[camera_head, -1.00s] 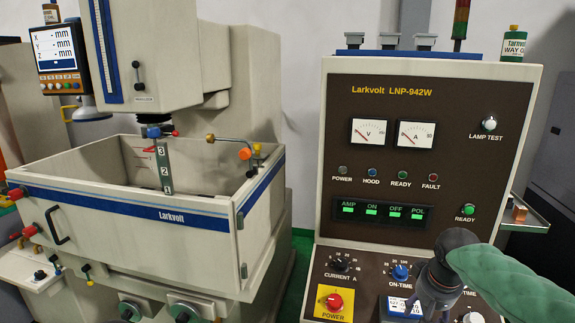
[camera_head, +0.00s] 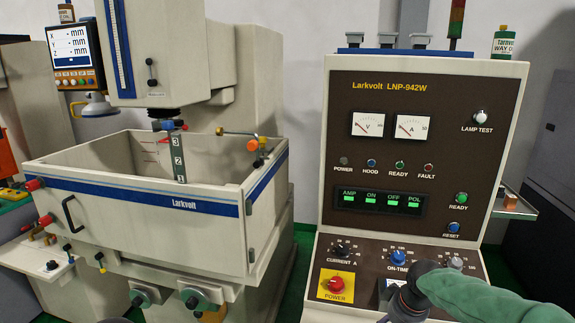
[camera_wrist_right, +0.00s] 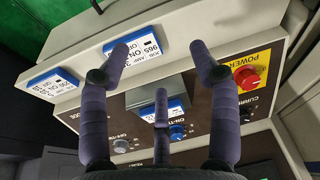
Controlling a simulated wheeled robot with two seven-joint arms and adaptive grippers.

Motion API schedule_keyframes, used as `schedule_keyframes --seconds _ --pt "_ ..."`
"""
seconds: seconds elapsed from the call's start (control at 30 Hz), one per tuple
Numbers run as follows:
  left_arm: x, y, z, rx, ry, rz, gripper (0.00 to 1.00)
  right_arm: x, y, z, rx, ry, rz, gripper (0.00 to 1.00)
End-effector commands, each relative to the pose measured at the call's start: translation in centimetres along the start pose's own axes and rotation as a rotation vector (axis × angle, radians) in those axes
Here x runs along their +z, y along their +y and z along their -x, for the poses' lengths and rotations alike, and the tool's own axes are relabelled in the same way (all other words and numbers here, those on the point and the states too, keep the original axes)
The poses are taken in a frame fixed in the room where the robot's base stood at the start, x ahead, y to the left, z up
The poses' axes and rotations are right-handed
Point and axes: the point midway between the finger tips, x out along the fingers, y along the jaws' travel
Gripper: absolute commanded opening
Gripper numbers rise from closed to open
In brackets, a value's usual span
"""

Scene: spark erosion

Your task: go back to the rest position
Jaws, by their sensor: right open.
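My right arm, in a green sleeve, comes in from the lower right in the head view. My right gripper (camera_head: 402,303) is over the lower part of the console's control panel (camera_head: 330,262). In the right wrist view, its dark fingers (camera_wrist_right: 160,70) are spread apart with nothing between them. They show in front of the panel, with the red power knob (camera_wrist_right: 246,77) to the right and the blue on-time knob (camera_wrist_right: 177,131) beyond the middle finger. In the head view the fingertips are cut off by the bottom edge. My left gripper is not in view.
The Larkvolt console (camera_head: 430,150) stands on the right, with lit green displays and a blue reset button (camera_head: 453,228). The erosion machine's open tank (camera_head: 110,193) stands on the left. A small side shelf (camera_head: 520,208) juts out right of the console. Label cards (camera_wrist_right: 137,47) show on the console edge.

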Motion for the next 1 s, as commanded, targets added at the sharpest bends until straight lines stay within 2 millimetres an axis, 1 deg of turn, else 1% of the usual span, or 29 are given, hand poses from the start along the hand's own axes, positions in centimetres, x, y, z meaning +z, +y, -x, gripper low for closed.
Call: schedule_keyframes --seconds 0.03,0.07,0.17,0.2,0.27,0.3,0.37,0.4,0.47,0.5,0.57,0.6,0.67,0.7,0.77,0.8,0.9,1.0 --pt "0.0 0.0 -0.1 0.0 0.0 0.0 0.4 0.6 -0.7 -2.0 -0.017 -0.017 0.006 0.62" --pt "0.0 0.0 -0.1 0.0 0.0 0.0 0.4 0.8 -1.2 -3.0 -0.029 -0.021 0.008 0.62" --pt "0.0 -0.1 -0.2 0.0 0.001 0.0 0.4 2.2 -2.9 -7.3 -0.074 -0.043 0.013 0.62" --pt "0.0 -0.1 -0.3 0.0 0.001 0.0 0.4 3.0 -3.8 -9.2 -0.096 -0.054 0.012 0.62" --pt "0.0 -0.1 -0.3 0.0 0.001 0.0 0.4 4.5 -5.2 -12.3 -0.13 -0.07 0.008 0.62" --pt "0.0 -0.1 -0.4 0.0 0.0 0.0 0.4 5.6 -6.1 -14.2 -0.152 -0.08 0.003 0.62" --pt "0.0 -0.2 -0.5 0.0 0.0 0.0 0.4 7.5 -7.4 -17.0 -0.183 -0.096 -0.009 0.62" --pt "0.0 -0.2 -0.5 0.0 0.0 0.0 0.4 8.9 -8.2 -18.7 -0.202 -0.106 -0.018 0.62" --pt "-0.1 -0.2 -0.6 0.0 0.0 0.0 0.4 11.0 -9.4 -21.0 -0.227 -0.121 -0.036 0.62" --pt "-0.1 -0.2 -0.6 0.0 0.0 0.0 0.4 12.6 -10.2 -22.5 -0.242 -0.132 -0.05 0.62" --pt "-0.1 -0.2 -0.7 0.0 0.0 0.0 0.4 15.1 -11.2 -24.5 -0.262 -0.148 -0.072 0.62" --pt "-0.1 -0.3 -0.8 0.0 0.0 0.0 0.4 16.7 -11.9 -25.7 -0.272 -0.157 -0.086 0.62" --pt "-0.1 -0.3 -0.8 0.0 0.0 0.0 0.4 19.3 -12.8 -27.2 -0.285 -0.174 -0.111 0.62" --pt "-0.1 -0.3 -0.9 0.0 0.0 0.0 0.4 21.1 -13.3 -28.1 -0.29 -0.185 -0.129 0.62" --pt "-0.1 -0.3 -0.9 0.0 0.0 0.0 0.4 23.6 -13.9 -29.2 -0.295 -0.198 -0.152 0.62" --pt "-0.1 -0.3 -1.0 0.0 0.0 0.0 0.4 25.1 -14.3 -29.8 -0.296 -0.208 -0.167 0.62" --pt "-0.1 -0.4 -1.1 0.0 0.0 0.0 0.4 28.4 -14.9 -30.7 -0.293 -0.224 -0.199 0.62" --pt "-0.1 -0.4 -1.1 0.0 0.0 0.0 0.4 30.7 -15.3 -31.1 -0.287 -0.236 -0.22 0.62"
